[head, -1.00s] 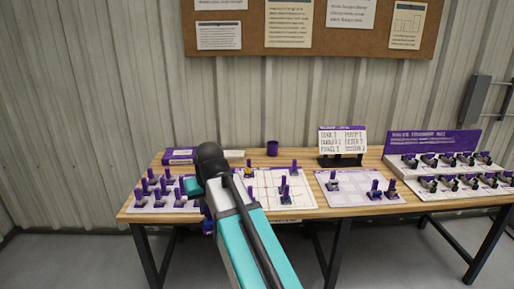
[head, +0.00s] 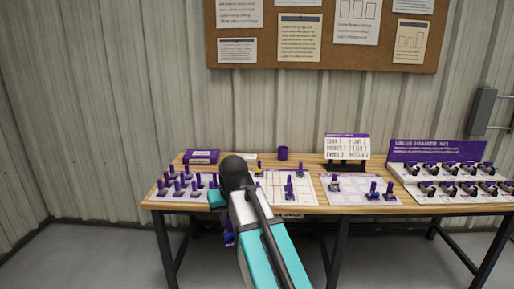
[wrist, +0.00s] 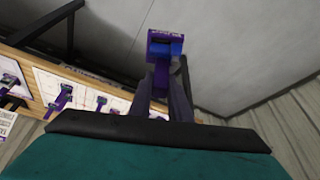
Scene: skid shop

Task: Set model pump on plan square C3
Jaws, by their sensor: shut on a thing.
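In the wrist view my gripper (wrist: 163,88) is shut on a small purple and blue model (wrist: 165,48). I cannot tell from its shape that it is the pump. In the head view my arm hides the gripper, and a purple bit (head: 229,238) shows beside the arm, in front of the table's front edge. A white plan board (head: 268,183) with grid lines lies mid-table, partly hidden by my arm. Several purple-topped models stand on it. Its square labels are too small to read, so I cannot pick out C3.
The wooden table (head: 420,211) also bears a tray of several purple pieces (head: 180,187) at left, a second gridded board (head: 350,198), a purple cup (head: 283,153), a lettered sign (head: 346,147) and a stepped rack (head: 440,150) at right. Clear floor lies in front.

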